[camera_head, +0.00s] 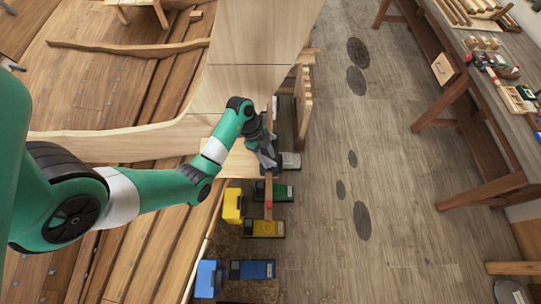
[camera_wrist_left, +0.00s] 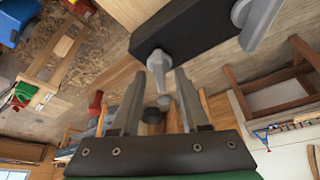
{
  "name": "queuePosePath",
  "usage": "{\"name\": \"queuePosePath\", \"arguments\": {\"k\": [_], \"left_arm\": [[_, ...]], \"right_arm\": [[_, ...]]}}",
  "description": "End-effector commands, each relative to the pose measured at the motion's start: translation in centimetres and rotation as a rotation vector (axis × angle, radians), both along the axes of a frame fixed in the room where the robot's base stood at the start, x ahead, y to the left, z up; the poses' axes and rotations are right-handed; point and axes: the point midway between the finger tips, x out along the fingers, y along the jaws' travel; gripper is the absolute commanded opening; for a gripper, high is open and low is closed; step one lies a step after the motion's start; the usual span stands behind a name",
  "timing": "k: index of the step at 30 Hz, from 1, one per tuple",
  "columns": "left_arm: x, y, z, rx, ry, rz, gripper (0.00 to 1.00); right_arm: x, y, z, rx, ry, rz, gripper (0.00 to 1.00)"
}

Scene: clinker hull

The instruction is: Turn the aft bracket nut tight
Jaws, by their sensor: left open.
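My left gripper (camera_head: 265,155) is at the hull's edge in the head view, its fingers hard to make out there. In the left wrist view my left gripper (camera_wrist_left: 160,77) is open, with a finger on each side. A grey bolt-like piece with a blunt end (camera_wrist_left: 157,65), probably the nut, shows at the gap between the fingertips. I cannot tell whether it is between them or just beyond. It is below a black bracket (camera_wrist_left: 185,27). A second grey piece (camera_wrist_left: 261,20) shows at the bracket's right end. My right gripper is not in view.
Beside the hull are a green block (camera_head: 276,191), a yellow block (camera_head: 265,228) and a blue block (camera_head: 252,269). A wooden workbench (camera_head: 480,75) with tools stands at the right. The plank floor (camera_head: 330,200) between them is mostly clear.

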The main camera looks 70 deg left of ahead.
Motion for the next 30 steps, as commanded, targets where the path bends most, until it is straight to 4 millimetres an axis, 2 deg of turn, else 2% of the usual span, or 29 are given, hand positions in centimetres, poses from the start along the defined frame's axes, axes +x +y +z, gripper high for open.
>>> {"name": "queuePosePath", "arguments": {"k": [1, 6, 8, 9, 22, 30], "left_arm": [[0.02, -0.01, 0.02, 0.0, 0.0, -0.001, 0.43], [0.04, -0.02, 0.04, 0.0, 0.0, -0.001, 0.13], [0.04, -0.02, 0.05, 0.0, 0.0, -0.001, 0.02], [0.04, -0.02, 0.05, 0.0, 0.0, -0.001, 0.0], [0.07, -0.01, 0.1, -0.001, -0.001, -0.019, 0.0], [0.2, 0.03, 0.15, 0.0, -0.001, -0.135, 0.0]], "right_arm": [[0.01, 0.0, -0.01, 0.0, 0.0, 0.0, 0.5], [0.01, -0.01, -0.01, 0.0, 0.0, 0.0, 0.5], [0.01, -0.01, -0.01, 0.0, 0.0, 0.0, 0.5], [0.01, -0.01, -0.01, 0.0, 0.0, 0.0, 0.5], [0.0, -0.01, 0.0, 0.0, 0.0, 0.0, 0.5], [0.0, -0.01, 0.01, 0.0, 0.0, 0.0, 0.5]]}}
